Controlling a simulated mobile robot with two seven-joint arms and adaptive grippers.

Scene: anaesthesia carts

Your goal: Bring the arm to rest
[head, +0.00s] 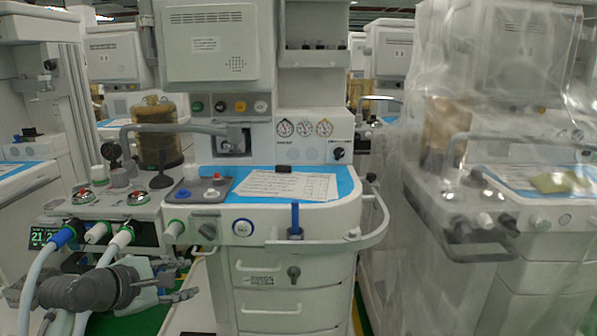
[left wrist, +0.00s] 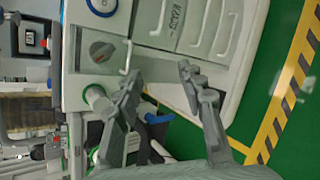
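My left arm comes in low at the left of the head view. Its gripper (head: 187,279) is in front of the anaesthesia cart (head: 290,213), below the hose ports and left of the drawers. In the left wrist view the gripper's two fingers (left wrist: 158,82) are spread apart, with nothing between them. The cart's front, a dark knob (left wrist: 101,51) and drawer handles lie beyond the fingertips; whether anything touches is hard to tell. My right gripper is in neither view.
White hoses (head: 38,270) hang from the ports close to my left arm. A white rail (head: 376,225) curves around the cart's right corner. A plastic-covered cart (head: 480,190) stands at the right. Green floor with yellow-black tape (left wrist: 285,90) shows beside the drawers.

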